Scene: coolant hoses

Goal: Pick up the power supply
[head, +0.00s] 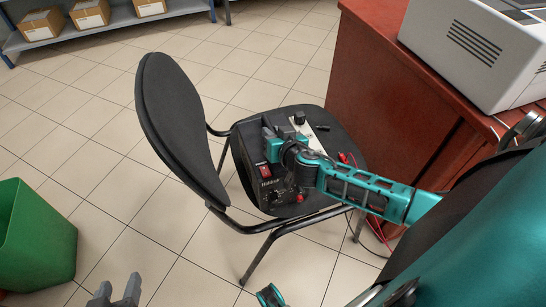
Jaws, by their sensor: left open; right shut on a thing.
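The power supply (276,192) is a black box with a lettered front, a red switch and a red knob. It is on the seat of a black chair (178,125); I cannot tell whether it touches the seat. My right gripper (268,135) is at the top of the power supply and shut on it. The fingertips' contact is partly hidden by the gripper itself. My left gripper (118,287) is open and empty, low at the bottom edge of the view, away from the chair.
Red and black leads (375,232) hang beside the seat's right side. A red-brown desk (385,95) stands at right with a white machine (475,50) on it. A green bin (35,235) is at left. A shelf (115,22) with cardboard boxes is behind. Tiled floor between is clear.

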